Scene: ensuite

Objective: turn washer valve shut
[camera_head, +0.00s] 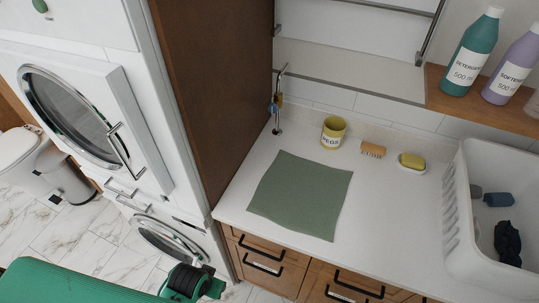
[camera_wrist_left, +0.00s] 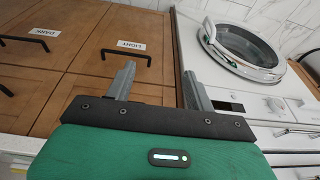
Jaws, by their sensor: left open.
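No part I can surely name as the washer valve shows. A slim metal post (camera_head: 281,98) with small blue and yellow pieces stands at the back left of the counter, beside the tall brown panel; I cannot tell if it is the valve. Two white front-loading machines are stacked at the left: an upper one (camera_head: 128,95) and a lower one (camera_head: 203,232). A round machine door (camera_wrist_left: 245,50) shows in the left wrist view. My left gripper (camera_wrist_left: 158,88) is open and empty, in front of the drawers and machine. My right gripper is not in view.
The white counter (camera_head: 390,215) holds a green cloth (camera_head: 302,196), a yellow pegs cup (camera_head: 333,131), a brush (camera_head: 373,150), a soap dish (camera_head: 411,162) and a white basket (camera_head: 490,165). Drawers labelled DARK and LIGHT (camera_wrist_left: 110,35) are below. Bottles (camera_head: 472,50) stand on a shelf.

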